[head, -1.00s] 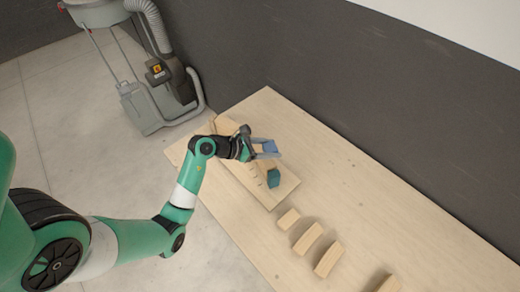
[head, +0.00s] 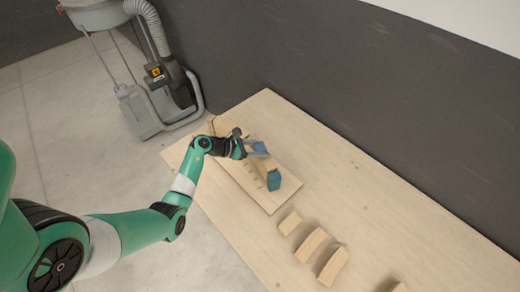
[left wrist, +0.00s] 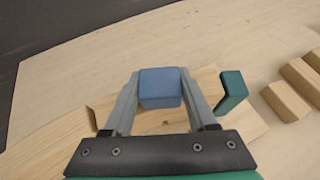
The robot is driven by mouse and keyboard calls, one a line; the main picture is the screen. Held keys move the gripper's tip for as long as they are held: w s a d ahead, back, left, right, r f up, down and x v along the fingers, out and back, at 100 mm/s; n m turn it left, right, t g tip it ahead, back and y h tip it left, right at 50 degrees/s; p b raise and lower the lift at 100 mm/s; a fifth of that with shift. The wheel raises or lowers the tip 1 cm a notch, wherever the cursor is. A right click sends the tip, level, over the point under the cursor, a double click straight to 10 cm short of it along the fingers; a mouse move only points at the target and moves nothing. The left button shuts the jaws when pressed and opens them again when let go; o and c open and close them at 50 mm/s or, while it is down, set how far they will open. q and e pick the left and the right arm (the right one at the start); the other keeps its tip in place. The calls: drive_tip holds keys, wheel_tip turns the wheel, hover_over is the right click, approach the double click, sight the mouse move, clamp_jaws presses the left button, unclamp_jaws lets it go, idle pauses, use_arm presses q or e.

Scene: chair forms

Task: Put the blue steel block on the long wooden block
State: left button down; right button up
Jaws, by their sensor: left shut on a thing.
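My left gripper (head: 259,150) is shut on a blue block (left wrist: 160,88), which sits squarely between its two fingers in the left wrist view. A long pale wooden block (left wrist: 190,88) lies behind and below the held block. I cannot tell whether the two touch. A darker teal block (head: 274,181) stands at the right end of the wooden block, apart from my fingers; it also shows in the left wrist view (left wrist: 233,88). My arm and gripper partly cover the wooden block in the head view. My right gripper is out of view.
A wooden board (head: 270,204) with notches lies under the blocks on the large pale table (head: 370,215). Several curved or slanted wooden pieces (head: 311,244) lie to the right. A grey wall (head: 330,80) runs behind; a dust-extractor machine (head: 160,95) stands on the floor.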

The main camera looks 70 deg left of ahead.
use_arm(q)
drive_tip(key=shift+r, duration=0.1)
drive_tip(key=shift+c, duration=1)
unclamp_jaws()
drive_tip(key=shift+f, duration=0.2)
drive_tip(key=shift+r, duration=0.1)
drive_tip(key=shift+s+r, duration=0.2)
drive_tip(key=p+v, duration=0.2)
drive_tip(key=v, duration=0.9)
drive_tip(key=shift+s, duration=0.25)
